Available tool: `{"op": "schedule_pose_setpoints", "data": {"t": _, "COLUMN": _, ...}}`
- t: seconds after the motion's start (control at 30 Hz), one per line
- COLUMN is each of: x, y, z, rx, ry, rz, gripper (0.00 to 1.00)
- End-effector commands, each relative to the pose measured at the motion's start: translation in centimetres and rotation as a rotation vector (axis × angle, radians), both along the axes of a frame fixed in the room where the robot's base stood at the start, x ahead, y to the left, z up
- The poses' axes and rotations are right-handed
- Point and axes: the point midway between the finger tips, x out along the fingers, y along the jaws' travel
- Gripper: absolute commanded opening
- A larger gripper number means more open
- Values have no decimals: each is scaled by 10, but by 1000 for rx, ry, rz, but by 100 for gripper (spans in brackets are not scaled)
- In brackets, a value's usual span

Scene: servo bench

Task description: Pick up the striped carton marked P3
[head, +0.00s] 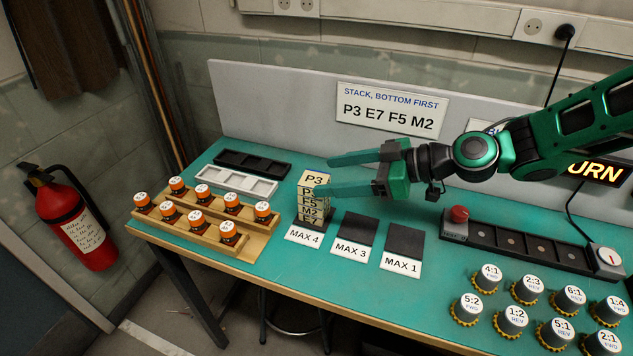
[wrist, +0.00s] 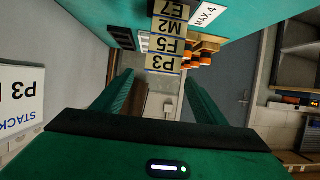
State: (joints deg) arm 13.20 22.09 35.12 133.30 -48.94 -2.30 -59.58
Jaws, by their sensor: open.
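The striped carton marked P3 (head: 314,179) is the top one of a stack on the MAX 4 pad, with its label also on its upper face. Below it the labels read F5, M2 and E7 (head: 311,219). In the wrist view, the P3 carton (wrist: 163,63) shows beyond my fingertips, in line with the gap between them. My gripper (head: 331,174) is open and empty, pointing left, just right of the stack's top. In the head view, one fingertip overlaps the carton's right edge; I cannot tell whether they touch.
A sign (head: 390,110) on the back panel reads P3 E7 F5 M2, bottom first. The MAX 3 pad (head: 355,229) and MAX 1 pad (head: 405,242) are empty. Orange-capped bottles in wooden racks (head: 255,246) stand left, and several gear-based knobs (head: 513,318) front right.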

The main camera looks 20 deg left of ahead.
Motion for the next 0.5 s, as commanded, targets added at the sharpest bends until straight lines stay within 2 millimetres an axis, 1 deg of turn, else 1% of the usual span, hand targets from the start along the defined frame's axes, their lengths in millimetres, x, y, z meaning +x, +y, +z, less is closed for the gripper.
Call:
{"op": "schedule_pose_setpoints", "data": {"t": 0.2, "x": 0, "y": 26, "z": -16, "rx": 1, "ry": 2, "rz": 5, "gripper": 66}}
{"op": "schedule_pose_setpoints", "data": {"t": 0.3, "x": 1, "y": 36, "z": -20, "rx": 0, "ry": 1, "rz": 3, "gripper": 66}}
{"op": "schedule_pose_setpoints", "data": {"t": 0.4, "x": 1, "y": 41, "z": -22, "rx": 0, "ry": 2, "rz": 2, "gripper": 66}}
{"op": "schedule_pose_setpoints", "data": {"t": 0.5, "x": 1, "y": 42, "z": -22, "rx": 0, "ry": 0, "rz": 1, "gripper": 66}}
